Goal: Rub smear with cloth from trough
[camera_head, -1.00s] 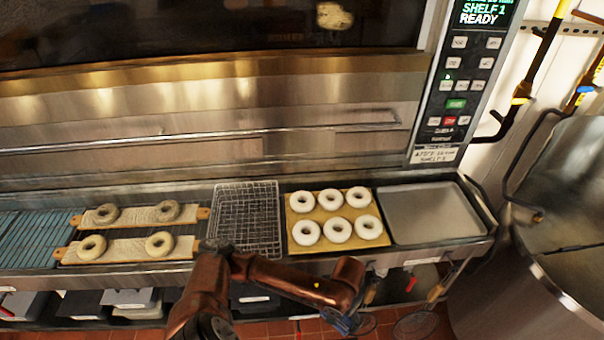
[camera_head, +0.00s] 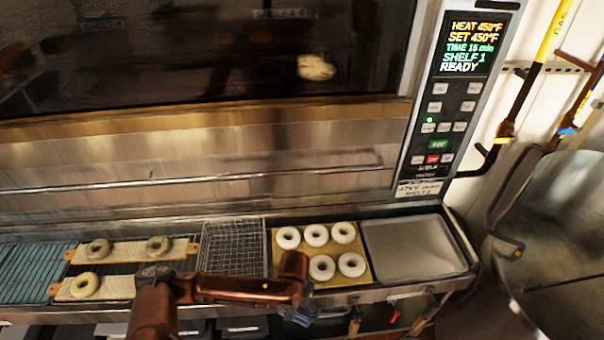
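A pale yellowish patch (camera_head: 316,67), perhaps the smear, shows on the dark oven window (camera_head: 180,60); I cannot tell if it is a smear or a reflection. The long metal trough (camera_head: 408,208) runs below the oven front. I cannot make out a cloth in it. My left arm, copper-coloured, comes in from the lower left and bends across the trough's front. My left gripper (camera_head: 300,314) hangs at its end, small and dark, just in front of the trough edge below the bagel tray. Its fingers are unclear. My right gripper is not in view.
The trough holds boards (camera_head: 122,252) with bagels, a wire basket (camera_head: 233,240), a tray of white bagels (camera_head: 379,279) and an empty steel pan (camera_head: 415,250). A handle bar (camera_head: 200,181) crosses the oven front. A control panel (camera_head: 452,100) and a large kettle (camera_head: 560,235) stand at right.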

